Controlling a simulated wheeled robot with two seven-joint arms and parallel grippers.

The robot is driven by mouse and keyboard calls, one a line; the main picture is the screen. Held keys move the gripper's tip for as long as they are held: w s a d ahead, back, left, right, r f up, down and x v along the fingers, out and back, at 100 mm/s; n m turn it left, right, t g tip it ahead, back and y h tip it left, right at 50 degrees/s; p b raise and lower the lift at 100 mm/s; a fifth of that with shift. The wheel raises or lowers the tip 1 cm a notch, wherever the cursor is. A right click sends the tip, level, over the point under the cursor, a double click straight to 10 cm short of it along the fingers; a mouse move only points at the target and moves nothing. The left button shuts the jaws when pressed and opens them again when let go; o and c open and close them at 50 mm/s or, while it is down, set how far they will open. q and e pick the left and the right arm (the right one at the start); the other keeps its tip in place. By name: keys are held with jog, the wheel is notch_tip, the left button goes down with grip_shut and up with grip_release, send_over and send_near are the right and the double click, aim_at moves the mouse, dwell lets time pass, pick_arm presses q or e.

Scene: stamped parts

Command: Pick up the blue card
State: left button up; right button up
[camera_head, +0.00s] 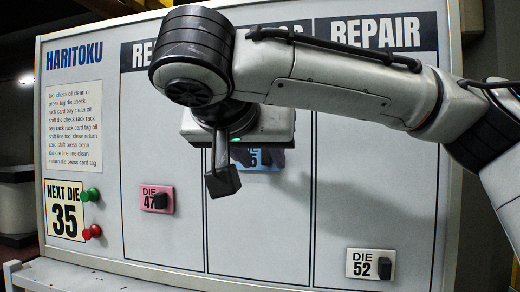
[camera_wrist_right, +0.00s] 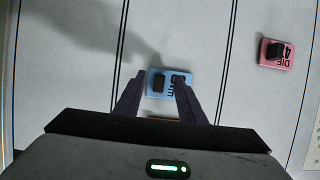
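The blue card (camera_head: 264,168) is on the whiteboard's middle column in the head view, partly hidden by my right gripper; a digit 5 shows on it. In the right wrist view the blue card (camera_wrist_right: 168,92) has a black knob and lies by the fingertips. My right gripper (camera_wrist_right: 158,82) is open, with a finger on either side; the right finger overlaps the card's edge in the picture. In the head view my right gripper (camera_head: 245,172) hangs in front of the board. Contact with the card cannot be told. My left gripper is out of view.
The whiteboard (camera_head: 160,240) also bears a pink card (camera_head: 150,201), DIE 47, to the left and a white card (camera_head: 355,262), DIE 52, at lower right. Green (camera_head: 92,194) and red (camera_head: 94,231) knobs stick out at the left. The board between the cards is bare.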

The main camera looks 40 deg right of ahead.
jog(key=shift+x, duration=0.85)
grip_shut()
jog(key=shift+s+a+r, duration=0.25)
jog(key=shift+a+r, duration=0.1)
jog(key=shift+r, duration=0.05)
jog(key=r+b+v, duration=0.1)
jog(key=b+v, duration=0.1)
jog(key=v, duration=1.3)
jog(key=shift+d, duration=0.25)
jog(key=shift+w+r, duration=0.15)
